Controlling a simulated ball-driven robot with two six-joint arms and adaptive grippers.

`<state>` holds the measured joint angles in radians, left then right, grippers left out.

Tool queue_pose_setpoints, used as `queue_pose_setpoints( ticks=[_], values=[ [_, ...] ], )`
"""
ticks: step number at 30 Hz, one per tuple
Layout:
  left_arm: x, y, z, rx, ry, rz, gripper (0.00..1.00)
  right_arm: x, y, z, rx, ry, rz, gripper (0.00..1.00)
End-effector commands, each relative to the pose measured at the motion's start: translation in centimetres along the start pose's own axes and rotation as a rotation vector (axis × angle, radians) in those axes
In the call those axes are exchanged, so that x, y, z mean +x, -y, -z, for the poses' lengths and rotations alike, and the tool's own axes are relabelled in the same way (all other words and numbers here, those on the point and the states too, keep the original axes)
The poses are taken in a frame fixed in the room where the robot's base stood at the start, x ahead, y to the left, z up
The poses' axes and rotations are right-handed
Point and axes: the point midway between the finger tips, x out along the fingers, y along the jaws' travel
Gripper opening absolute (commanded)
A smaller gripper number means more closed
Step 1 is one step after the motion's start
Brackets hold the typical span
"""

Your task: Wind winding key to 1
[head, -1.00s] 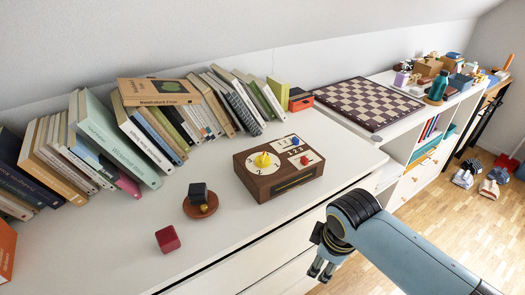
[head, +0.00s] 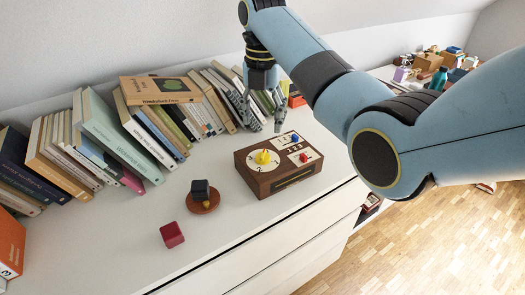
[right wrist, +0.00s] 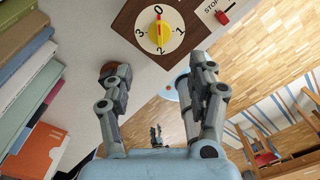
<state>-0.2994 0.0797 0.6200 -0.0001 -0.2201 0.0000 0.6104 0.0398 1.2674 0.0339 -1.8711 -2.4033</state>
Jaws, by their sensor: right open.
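A brown wooden box (head: 280,180) stands on the white dresser top. Its white round dial bears the numbers 0 to 3 and a yellow winding key (head: 263,157). In the right wrist view the key (right wrist: 159,34) sits at the dial's middle, its red-marked end towards 0. My right gripper (head: 262,118) is open and empty, pointing down above the box's far side, apart from the key. Its spread fingers (right wrist: 158,75) show in the right wrist view.
Leaning books (head: 120,135) line the wall behind. A dark cube (head: 200,189) stands by a round brown dish (head: 204,206), left of the box. A red cube (head: 172,235) lies near the front. The dresser top just before the box is clear.

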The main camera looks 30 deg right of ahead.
Motion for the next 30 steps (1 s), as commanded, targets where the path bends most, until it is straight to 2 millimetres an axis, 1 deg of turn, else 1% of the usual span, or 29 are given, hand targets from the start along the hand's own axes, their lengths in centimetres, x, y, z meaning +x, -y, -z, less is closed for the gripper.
queue_pose_setpoints(
  ticks=[2,5,12,15,18,22,30],
  values=[
    [0.0,0.0,0.0,0.0,0.0,0.0,0.4,0.6,0.0,0.0,-0.013,-0.005,0.004,0.58],
    [0.1,0.0,0.0,0.0,0.0,0.0,0.4,2.1,0.0,0.1,-0.012,-0.006,0.004,0.58],
    [0.5,0.0,-0.1,0.0,0.001,0.0,0.4,7.0,0.1,0.1,-0.011,-0.005,0.004,0.58],
    [0.7,-0.1,-0.1,0.0,0.001,0.0,0.4,8.7,0.0,0.1,-0.01,-0.004,0.003,0.58],
    [0.9,-0.1,-0.2,0.0,0.001,0.0,0.4,9.8,0.0,0.1,-0.01,-0.003,0.002,0.58],
    [0.9,-0.1,-0.2,0.0,0.002,0.0,0.4,10.6,0.0,0.0,-0.01,-0.001,0.001,0.58],
    [0.9,-0.1,-0.2,0.0,0.002,0.0,0.4,10.6,0.0,0.0,-0.01,-0.001,0.0,0.58]
  ],
)
